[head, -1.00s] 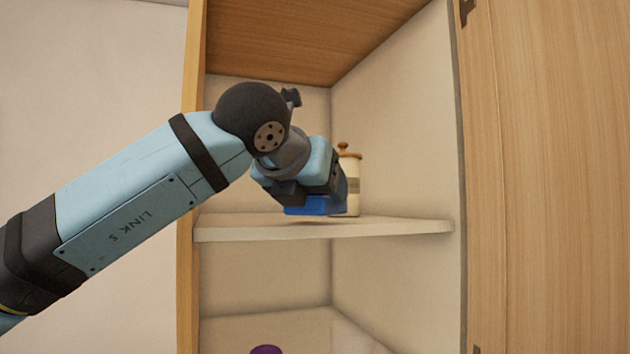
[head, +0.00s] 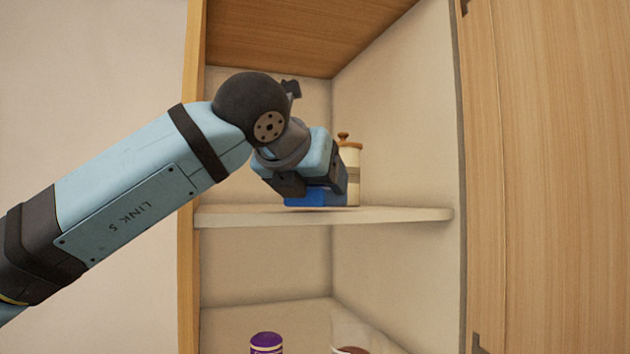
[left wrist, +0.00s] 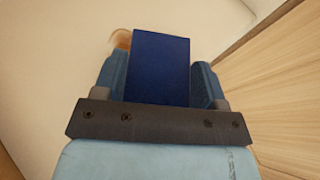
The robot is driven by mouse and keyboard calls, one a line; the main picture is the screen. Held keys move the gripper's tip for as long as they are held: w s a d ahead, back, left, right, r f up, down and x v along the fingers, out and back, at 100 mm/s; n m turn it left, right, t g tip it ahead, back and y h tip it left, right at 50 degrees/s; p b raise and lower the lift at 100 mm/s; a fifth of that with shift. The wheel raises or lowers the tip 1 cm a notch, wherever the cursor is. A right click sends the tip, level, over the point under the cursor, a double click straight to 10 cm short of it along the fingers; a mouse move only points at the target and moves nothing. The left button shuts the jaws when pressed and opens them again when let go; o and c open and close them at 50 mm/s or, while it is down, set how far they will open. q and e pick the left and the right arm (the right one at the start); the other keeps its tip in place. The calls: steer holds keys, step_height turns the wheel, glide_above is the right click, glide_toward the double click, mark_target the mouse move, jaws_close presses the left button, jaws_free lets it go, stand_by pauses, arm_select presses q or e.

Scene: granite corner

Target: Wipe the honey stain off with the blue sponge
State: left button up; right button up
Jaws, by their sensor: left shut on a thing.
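The blue sponge (head: 305,197) is held in my left gripper (head: 318,190), just above or on the cabinet's middle shelf; I cannot tell whether it touches. In the left wrist view the sponge (left wrist: 161,68) shows as a dark blue block between the two fingers of the left gripper (left wrist: 160,80), which is shut on it. No honey stain shows in either view; the arm and sponge hide part of the shelf. My right gripper is not in view.
The pale shelf (head: 400,215) is bare on its right. A cream jar with a wooden lid (head: 354,170) stands close behind the gripper. Below are a purple container (head: 266,343) and a partly seen brown item (head: 352,350). A wooden door (head: 545,180) stands at right.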

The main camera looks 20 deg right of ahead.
arm_select(q)
steer(key=shift+f+b, duration=0.35)
steer(key=shift+b, duration=0.05)
steer(key=shift+w, duration=0.1)
